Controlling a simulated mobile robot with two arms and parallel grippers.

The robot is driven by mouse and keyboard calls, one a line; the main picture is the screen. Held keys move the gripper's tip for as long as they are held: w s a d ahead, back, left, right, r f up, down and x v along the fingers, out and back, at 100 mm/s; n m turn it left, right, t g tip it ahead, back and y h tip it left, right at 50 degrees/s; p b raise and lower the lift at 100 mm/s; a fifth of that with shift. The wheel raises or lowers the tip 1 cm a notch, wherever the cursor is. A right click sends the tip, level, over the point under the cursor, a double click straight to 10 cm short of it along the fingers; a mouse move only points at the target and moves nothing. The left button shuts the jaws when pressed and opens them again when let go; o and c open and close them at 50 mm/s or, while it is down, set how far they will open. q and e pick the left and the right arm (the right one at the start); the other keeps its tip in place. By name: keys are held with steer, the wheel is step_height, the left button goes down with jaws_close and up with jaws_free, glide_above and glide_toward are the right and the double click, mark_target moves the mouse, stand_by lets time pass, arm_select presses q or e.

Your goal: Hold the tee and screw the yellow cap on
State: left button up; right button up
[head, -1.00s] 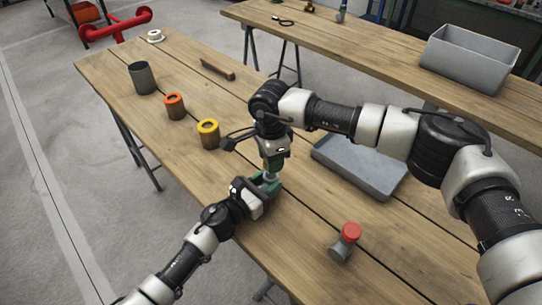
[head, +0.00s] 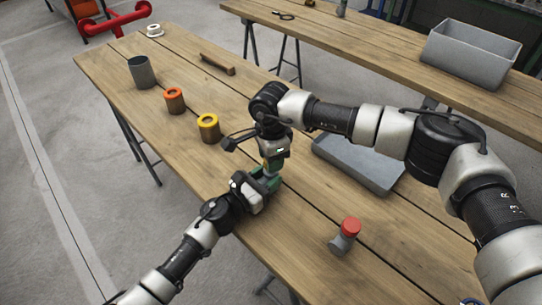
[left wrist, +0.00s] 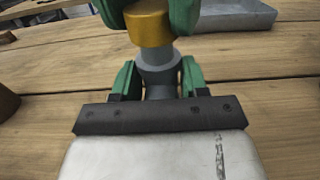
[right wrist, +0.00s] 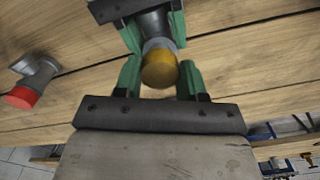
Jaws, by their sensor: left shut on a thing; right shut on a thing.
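The grey tee (left wrist: 158,65) is upright between the green fingers of my left gripper (left wrist: 158,78), which is shut on it. The yellow cap (left wrist: 150,22) sits at the tee's top end, in line with it. My right gripper (right wrist: 159,76) is above and shut on the yellow cap, which also shows between its fingers in the right wrist view (right wrist: 160,72). In the head view the left gripper (head: 266,179) and right gripper (head: 272,162) are close together, one over the other, and hide most of the tee and cap. How far the threads engage cannot be seen.
On the wooden table (head: 130,105) stand a yellow-rimmed pot (head: 209,129), an orange-rimmed pot (head: 174,102) and a dark grey pot (head: 142,73). A grey tray (head: 355,165) lies behind the right arm.

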steer(key=shift+f, duration=0.6)
